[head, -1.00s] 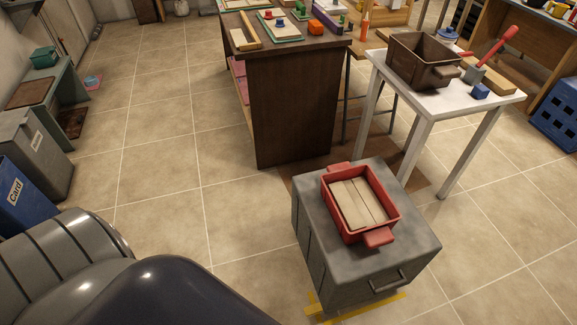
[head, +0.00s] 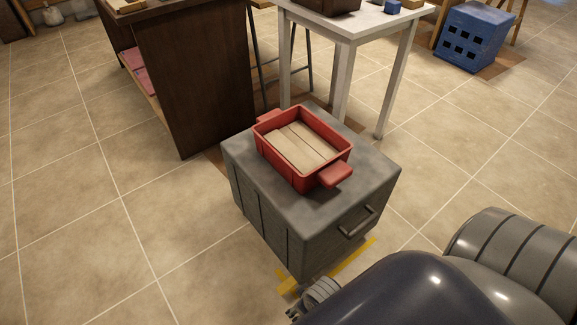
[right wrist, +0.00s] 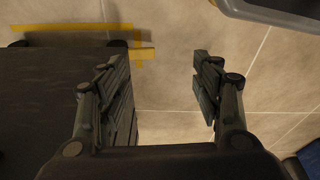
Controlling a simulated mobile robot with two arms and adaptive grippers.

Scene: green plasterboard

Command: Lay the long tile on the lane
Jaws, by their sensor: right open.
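A red tray (head: 265,148) with two handles stands on a grey cabinet (head: 235,165). Several pale, flat wooden pieces (head: 298,146) lie side by side in it. I cannot tell which one is the long tile. No lane can be made out. My right gripper (right wrist: 163,78) is open and empty in the right wrist view, pointing at the tiled floor beside a dark surface. In the head view only a bit of it shows (head: 297,312), low by the cabinet's front foot, mostly hidden by my arm. My left gripper is out of view.
Yellow floor tape (head: 355,262) runs by the cabinet's base. A dark brown bench (head: 195,85) and a white table (head: 347,28) stand behind it. A blue crate (head: 470,38) is at the back right. The floor at left is clear.

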